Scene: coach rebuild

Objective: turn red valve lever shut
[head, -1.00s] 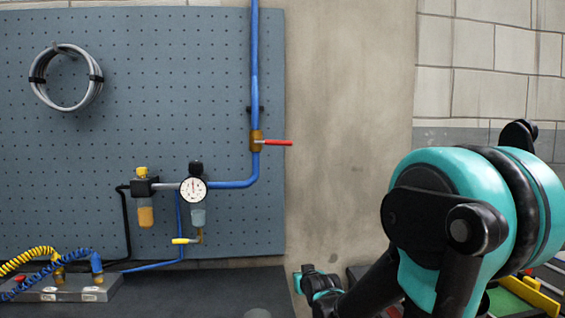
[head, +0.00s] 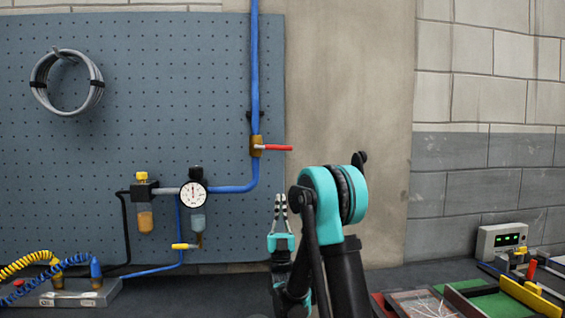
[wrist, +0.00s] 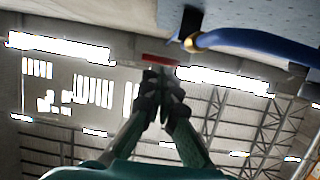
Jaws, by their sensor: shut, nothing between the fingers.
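The red valve lever (head: 277,148) sticks out level to the right from a brass valve (head: 257,146) on the upright blue pipe, square across the pipe. My gripper (head: 280,198) points up below the lever, apart from it in the head view, with its fingers together and empty. In the wrist view the red lever (wrist: 160,59) shows just beyond the tips of my gripper (wrist: 158,75). The brass valve body (wrist: 190,42) is to the right there. I cannot tell the exact gap between the fingertips and the lever.
A pressure gauge (head: 193,194) and a yellow-handled tap (head: 184,246) are on the pegboard (head: 130,80) to the left. Below right are trays (head: 420,303) and a grey meter box (head: 502,240). The wall right of the lever is clear.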

